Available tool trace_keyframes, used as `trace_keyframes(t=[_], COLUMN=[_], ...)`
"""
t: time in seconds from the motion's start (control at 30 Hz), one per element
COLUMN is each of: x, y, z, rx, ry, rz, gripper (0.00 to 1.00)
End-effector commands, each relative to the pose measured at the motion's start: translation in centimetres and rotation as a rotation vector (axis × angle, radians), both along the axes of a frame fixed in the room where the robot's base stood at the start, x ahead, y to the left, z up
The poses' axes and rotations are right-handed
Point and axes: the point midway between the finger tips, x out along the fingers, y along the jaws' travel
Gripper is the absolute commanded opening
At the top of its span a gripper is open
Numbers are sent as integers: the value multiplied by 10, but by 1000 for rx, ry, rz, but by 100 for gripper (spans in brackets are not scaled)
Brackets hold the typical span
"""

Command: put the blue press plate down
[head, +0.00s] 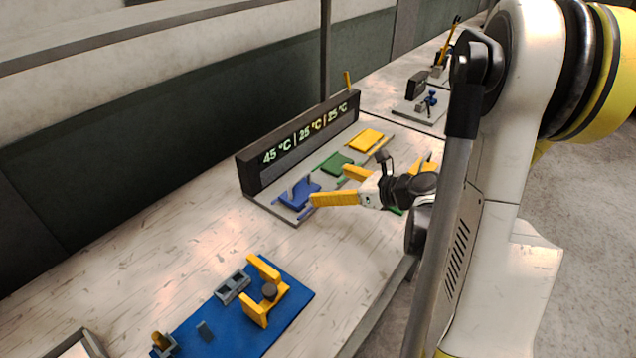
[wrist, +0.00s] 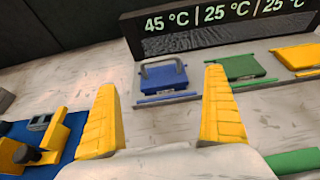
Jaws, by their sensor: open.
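The blue press plate (head: 299,192) lies flat at the near end of the long grey stand, below the 45 °C readout. In the wrist view the blue plate (wrist: 164,79) has a grey handle on its top and sits beyond the fingertips, between them in the picture. My gripper (head: 328,185) is open, with its yellow fingers spread and nothing between them. It also shows in the wrist view (wrist: 160,82), where the fingers are apart from the plate.
A dark display (head: 300,140) stands behind the plates. A green plate (head: 334,164) and a yellow plate (head: 364,140) lie along the same stand. A blue mat (head: 228,338) with a yellow fixture (head: 265,290) lies at the near front. The bench between is bare.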

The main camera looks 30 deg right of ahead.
Motion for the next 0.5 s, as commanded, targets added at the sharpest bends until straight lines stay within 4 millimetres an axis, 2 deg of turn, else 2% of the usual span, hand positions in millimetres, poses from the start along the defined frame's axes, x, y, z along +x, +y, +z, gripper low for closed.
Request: trace_keyframes(t=[0.07, 0.17, 0.27, 0.37, 0.5], x=[-3, -5, -14, -32, -69], y=[6, 27, 62, 97, 135], z=[4, 10, 19, 28, 41], rx=[-42, -197, -467, -789, -1233], ry=[1, 4, -3, -31, -107], rz=[23, 114, 280, 500, 845], gripper=[100, 100, 100, 100, 100])
